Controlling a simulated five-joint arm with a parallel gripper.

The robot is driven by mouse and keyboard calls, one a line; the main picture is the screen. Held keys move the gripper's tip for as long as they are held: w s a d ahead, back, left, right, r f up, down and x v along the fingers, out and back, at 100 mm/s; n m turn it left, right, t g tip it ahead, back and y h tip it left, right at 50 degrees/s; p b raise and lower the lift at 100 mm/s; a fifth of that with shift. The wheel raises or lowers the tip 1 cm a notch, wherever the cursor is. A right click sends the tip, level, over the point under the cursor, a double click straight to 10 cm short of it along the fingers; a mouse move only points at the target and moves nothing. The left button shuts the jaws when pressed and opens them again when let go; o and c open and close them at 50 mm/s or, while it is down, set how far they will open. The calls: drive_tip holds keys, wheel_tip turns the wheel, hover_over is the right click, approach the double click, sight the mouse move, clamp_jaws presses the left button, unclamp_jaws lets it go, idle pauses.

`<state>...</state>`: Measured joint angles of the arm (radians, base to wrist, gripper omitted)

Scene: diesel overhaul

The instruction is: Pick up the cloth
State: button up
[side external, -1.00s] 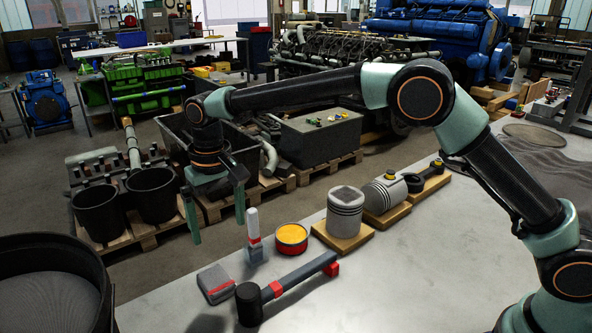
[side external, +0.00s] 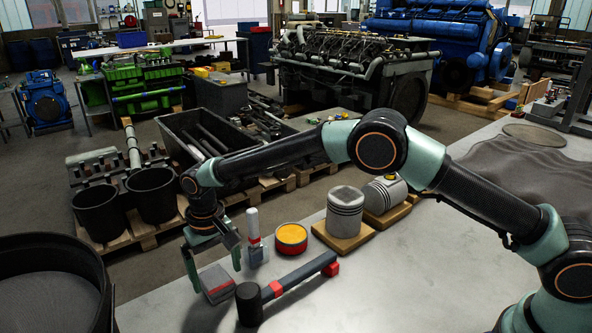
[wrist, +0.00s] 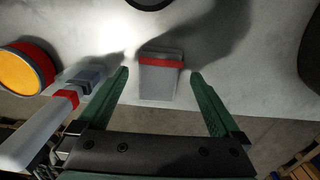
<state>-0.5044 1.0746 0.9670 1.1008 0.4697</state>
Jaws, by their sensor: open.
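The cloth (side external: 218,284) is a small folded grey pad with a red stripe, lying flat on the pale bench near its left edge. In the wrist view the cloth (wrist: 158,82) lies in the gap between my fingertips, with the red stripe toward the far side. My gripper (side external: 214,275) is open and points down over the cloth, one green finger on each side of it. In the wrist view my gripper (wrist: 160,74) is empty, with visible room beside the cloth on both sides. I cannot tell whether the fingertips touch the bench.
A hammer (side external: 285,284) lies just right of the cloth. A grey-and-red upright tool (side external: 254,238) and an orange-topped tin (side external: 291,239) stand close behind. A piston (side external: 345,208) stands farther right. A dark round tub (side external: 50,290) is at the left.

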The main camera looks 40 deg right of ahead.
sight(219, 283)
drive_tip(key=shift+f, duration=1.5)
drive_tip(key=shift+c, duration=0.3)
drive_tip(key=c, duration=1.2)
drive_tip(key=shift+c, duration=0.2)
drive_tip(key=shift+r, duration=0.1)
wheel_tip(219, 283, up, 20)
